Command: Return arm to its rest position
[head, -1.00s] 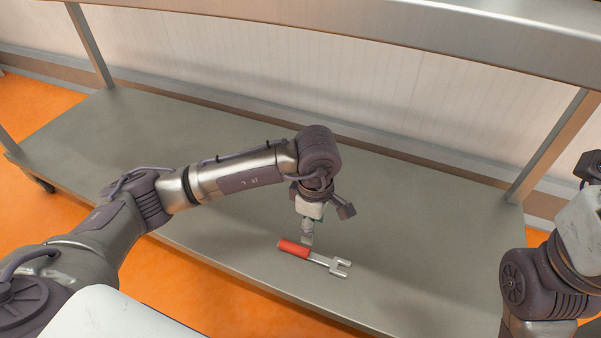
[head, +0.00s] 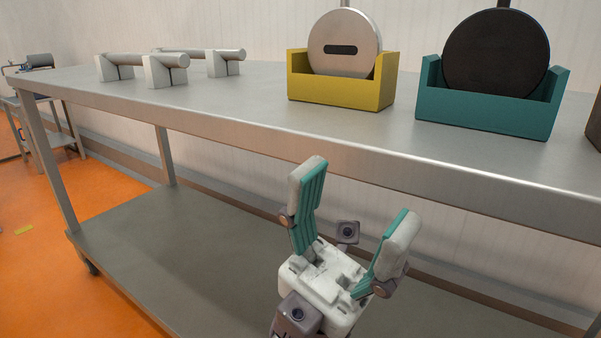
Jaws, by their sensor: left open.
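My left gripper (head: 360,195) is raised in the lower middle of the head view, its two teal-padded fingers spread upward and empty. It shows in front of the table's front edge and above the lower shelf (head: 150,222). Most of the left arm behind it is out of the picture. My right gripper and arm are not in view. The red-handled tool does not show now.
The steel table top (head: 250,112) has a yellow holder (head: 335,93) with a silver disc (head: 343,30), a teal holder (head: 485,112) with a black disc (head: 497,50), and pale bar stands (head: 165,70). Orange floor (head: 40,240) is open at left.

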